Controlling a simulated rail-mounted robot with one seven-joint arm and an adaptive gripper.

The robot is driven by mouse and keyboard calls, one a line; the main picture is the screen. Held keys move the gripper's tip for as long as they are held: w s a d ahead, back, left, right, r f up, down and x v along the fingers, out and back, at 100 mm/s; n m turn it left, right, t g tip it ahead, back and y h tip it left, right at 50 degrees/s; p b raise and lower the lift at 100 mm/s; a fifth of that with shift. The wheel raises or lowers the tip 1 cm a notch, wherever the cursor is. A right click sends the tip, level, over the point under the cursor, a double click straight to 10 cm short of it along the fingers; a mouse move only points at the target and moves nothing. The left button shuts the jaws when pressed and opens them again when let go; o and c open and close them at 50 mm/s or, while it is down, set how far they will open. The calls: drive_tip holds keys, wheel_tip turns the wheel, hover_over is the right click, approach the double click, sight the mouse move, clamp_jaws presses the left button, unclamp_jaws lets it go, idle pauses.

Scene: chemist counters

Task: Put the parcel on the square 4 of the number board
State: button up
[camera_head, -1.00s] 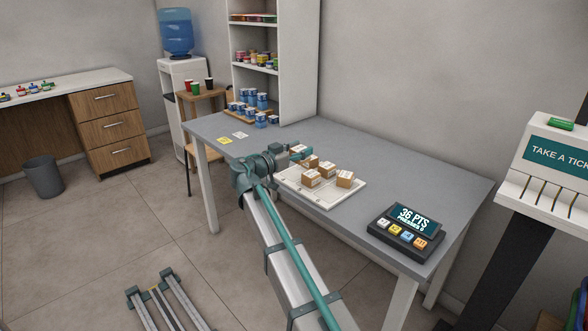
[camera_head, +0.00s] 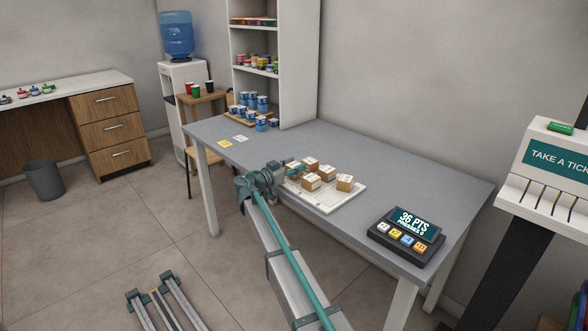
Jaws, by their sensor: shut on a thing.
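The white number board (camera_head: 352,194) lies on the grey counter, with several small brown parcels with white labels on it. Parcels show at the back (camera_head: 311,163), middle right (camera_head: 326,172), front (camera_head: 311,182) and far right (camera_head: 345,183). My gripper (camera_head: 296,168) is at the board's left end, close beside the back and front parcels. It is shut on a parcel, but its fingers and my arm hide the grip, so I cannot tell which parcel it holds. The board's numbers are too small or covered to read.
A dark keypad with a lit screen (camera_head: 414,217) stands at the counter's front right. Blue-and-white tubs (camera_head: 250,105) stand at the far left end, near yellow and white notes (camera_head: 225,143). The grey counter (camera_head: 390,165) is clear behind the board.

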drive_tip(key=shift+f, duration=0.55)
drive_tip(key=shift+f, duration=0.2)
drive_tip(key=o, duration=1.2)
drive_tip(key=shift+r, duration=0.15)
drive_tip(key=shift+r, duration=0.15)
drive_tip(key=v, duration=1.2)
drive_tip(key=shift+b, duration=0.45)
